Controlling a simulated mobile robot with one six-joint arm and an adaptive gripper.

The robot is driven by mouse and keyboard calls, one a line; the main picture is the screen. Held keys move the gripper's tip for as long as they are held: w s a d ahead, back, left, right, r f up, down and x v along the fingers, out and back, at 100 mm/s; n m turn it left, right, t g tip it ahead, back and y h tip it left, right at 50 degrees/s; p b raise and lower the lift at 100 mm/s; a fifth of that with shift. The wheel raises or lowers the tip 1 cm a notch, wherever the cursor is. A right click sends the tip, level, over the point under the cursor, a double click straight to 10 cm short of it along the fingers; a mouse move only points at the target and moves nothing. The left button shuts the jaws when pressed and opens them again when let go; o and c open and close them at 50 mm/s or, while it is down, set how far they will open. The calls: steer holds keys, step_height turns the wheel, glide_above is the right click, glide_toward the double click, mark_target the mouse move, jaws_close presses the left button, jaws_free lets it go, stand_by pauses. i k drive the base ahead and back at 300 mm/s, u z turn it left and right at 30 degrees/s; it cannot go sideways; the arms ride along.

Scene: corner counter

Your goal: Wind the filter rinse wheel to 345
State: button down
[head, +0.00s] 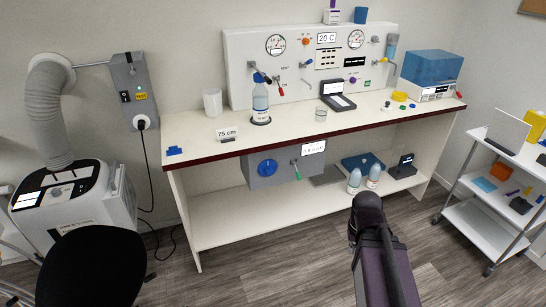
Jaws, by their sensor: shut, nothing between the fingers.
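A blue round wheel (267,167) sits on the front of a grey box (251,181) under the counter, at the left of the shelf space. It is the most wheel-like control in view, but I cannot read a name or a scale on it, so its setting cannot be told. A green-handled lever (296,170) is on the same box, right of the wheel. A white label or display (313,148) is above the lever, and its text is too small to read. My arm rises from the bottom right of centre, in front of the counter. My gripper's fingers do not show.
A black chair (92,264) stands front left, a white cart (478,220) right. Open floor lies before the wheel.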

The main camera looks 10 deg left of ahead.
mark_target(267, 168)
steer(key=k, duration=1.3)
steer(key=u, duration=0.6)
steer(key=i, duration=1.9)
steer(key=z, duration=0.3)
